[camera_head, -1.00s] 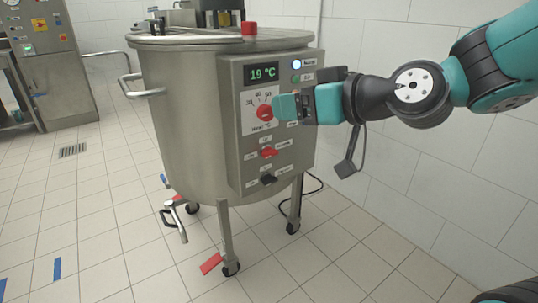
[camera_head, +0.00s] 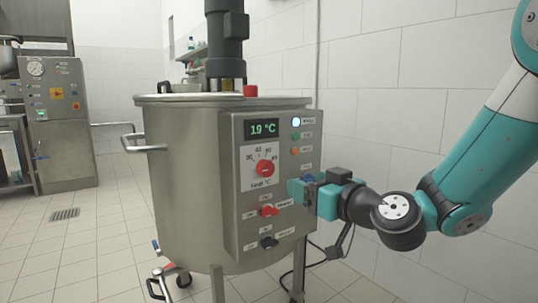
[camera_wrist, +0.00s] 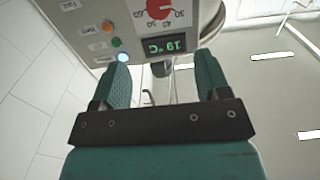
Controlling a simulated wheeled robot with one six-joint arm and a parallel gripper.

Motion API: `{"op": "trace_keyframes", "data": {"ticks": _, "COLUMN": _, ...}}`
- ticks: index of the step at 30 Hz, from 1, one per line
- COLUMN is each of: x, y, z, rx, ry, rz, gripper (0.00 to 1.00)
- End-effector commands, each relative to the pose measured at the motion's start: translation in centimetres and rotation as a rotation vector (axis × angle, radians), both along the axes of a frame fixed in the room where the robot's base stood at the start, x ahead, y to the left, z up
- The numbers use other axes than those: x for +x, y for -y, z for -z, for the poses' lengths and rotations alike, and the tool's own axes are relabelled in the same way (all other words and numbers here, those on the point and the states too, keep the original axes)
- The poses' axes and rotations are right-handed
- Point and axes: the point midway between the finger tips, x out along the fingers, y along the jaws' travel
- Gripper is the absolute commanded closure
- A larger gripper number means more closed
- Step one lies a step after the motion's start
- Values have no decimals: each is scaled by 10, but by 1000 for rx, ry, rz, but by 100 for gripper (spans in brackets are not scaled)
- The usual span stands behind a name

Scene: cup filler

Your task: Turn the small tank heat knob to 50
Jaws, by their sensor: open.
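The small tank (camera_head: 190,150) is a round steel vessel with a control panel on its front. The red heat knob (camera_head: 264,168) sits on a white dial below the green display (camera_head: 263,129), which reads 19 °C. The knob's exact pointer direction is too small to tell. In the wrist view the knob (camera_wrist: 158,9) shows upside down at the top edge, partly cut off. My gripper (camera_head: 290,190) is at the panel's right side, lower and to the right of the knob, apart from it. In the wrist view its fingers are apart (camera_wrist: 162,78) with nothing held between them.
Another red switch (camera_head: 268,211) and a black switch (camera_head: 268,243) sit below the dial. Several lamps and buttons (camera_head: 295,137) line the panel's right side. A tiled wall (camera_head: 400,100) stands behind on the right. A steel machine (camera_head: 60,130) stands far left; the floor between is clear.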

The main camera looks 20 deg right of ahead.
Motion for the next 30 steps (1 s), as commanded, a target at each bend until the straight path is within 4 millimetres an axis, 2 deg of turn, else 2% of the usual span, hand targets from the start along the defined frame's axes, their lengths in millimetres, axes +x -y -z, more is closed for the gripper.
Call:
{"op": "trace_keyframes", "data": {"ticks": 1, "x": 3, "y": 0, "z": -5, "rx": 4, "ry": -12, "rz": 6, "gripper": 31}}
{"op": "trace_keyframes", "data": {"ticks": 7, "x": 37, "y": -13, "z": -5, "rx": 0, "ry": -6, "rz": 2, "gripper": 31}}
{"op": "trace_keyframes", "data": {"ticks": 18, "x": 113, "y": -38, "z": -4, "rx": -2, "ry": -2, "rz": 2, "gripper": 31}}
{"op": "trace_keyframes", "data": {"ticks": 24, "x": 135, "y": -44, "z": -1, "rx": -1, "ry": -3, "rz": 3, "gripper": 31}}
{"op": "trace_keyframes", "data": {"ticks": 30, "x": 140, "y": -45, "z": 1, "rx": 0, "ry": -3, "rz": 5, "gripper": 31}}
